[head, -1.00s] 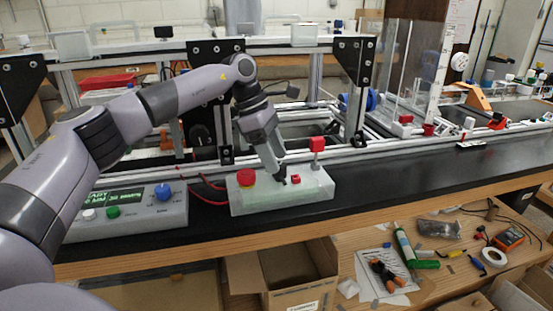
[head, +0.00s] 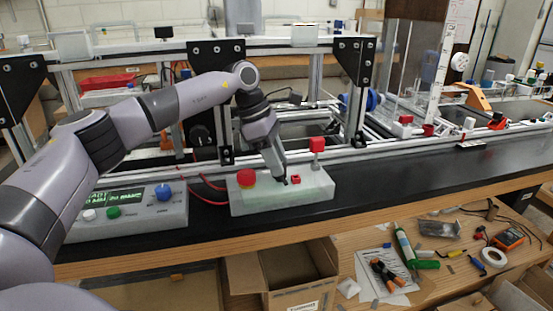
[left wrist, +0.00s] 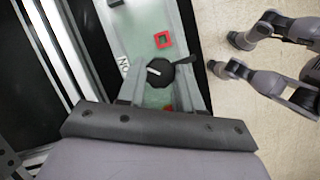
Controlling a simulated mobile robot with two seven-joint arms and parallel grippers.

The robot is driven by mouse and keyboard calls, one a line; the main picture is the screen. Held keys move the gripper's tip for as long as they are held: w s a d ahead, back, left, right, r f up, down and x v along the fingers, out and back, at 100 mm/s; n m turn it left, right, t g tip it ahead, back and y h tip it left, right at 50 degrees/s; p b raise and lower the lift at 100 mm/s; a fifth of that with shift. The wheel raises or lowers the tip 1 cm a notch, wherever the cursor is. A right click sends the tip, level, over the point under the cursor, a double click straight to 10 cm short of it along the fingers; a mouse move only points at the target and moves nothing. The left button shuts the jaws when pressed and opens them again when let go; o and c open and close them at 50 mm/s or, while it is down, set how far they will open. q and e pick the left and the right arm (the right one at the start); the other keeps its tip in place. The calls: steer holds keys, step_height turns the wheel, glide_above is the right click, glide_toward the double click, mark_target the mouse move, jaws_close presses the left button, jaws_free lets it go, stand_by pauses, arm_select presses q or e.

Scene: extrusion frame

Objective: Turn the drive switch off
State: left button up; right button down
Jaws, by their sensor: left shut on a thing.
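The control box (head: 318,190) is pale green and stands on the black bench top. My left gripper (head: 283,181) reaches down to its top, between a red mushroom button on yellow and a small red square. In the left wrist view a black knob (left wrist: 155,72) with a white mark sits between the fingers of my left gripper (left wrist: 160,92). The fingers are shut on this knob, which looks like the drive switch. A dark lever-like piece sticks out from it to the right. In the head view the gripper mostly hides the knob. My right gripper is not visible.
A red block on a post (head: 317,145) stands behind. A grey display box (head: 140,212) is further left.

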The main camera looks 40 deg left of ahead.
arm_select(q)
steer(key=n, duration=0.2)
steer(key=n+t, duration=0.1)
steer(key=n, duration=0.1)
steer(key=shift+s+d+n+t+y, duration=0.15)
steer(key=shift+n+t+y, duration=0.15)
steer(key=shift+y, duration=0.1)
steer(key=n+y, duration=0.1)
steer(key=n, duration=0.2)
steer(key=shift+d+n+t, duration=0.1)
steer(key=shift+n+t, duration=0.2)
steer(key=shift+t, duration=0.1)
steer(key=n+y, duration=0.2)
steer(key=n, duration=0.3)
steer(key=shift+d+b, duration=0.15)
steer(key=shift+b, duration=0.2)
steer(key=n+y, duration=0.1)
steer(key=n, duration=0.2)
steer(key=shift+d+n, duration=0.1)
steer(key=shift+n, duration=0.2)
steer(key=shift+y+b, duration=0.3)
steer(key=shift+n, duration=0.4)
steer(key=o, duration=1)
steer(key=shift+o, duration=0.2)
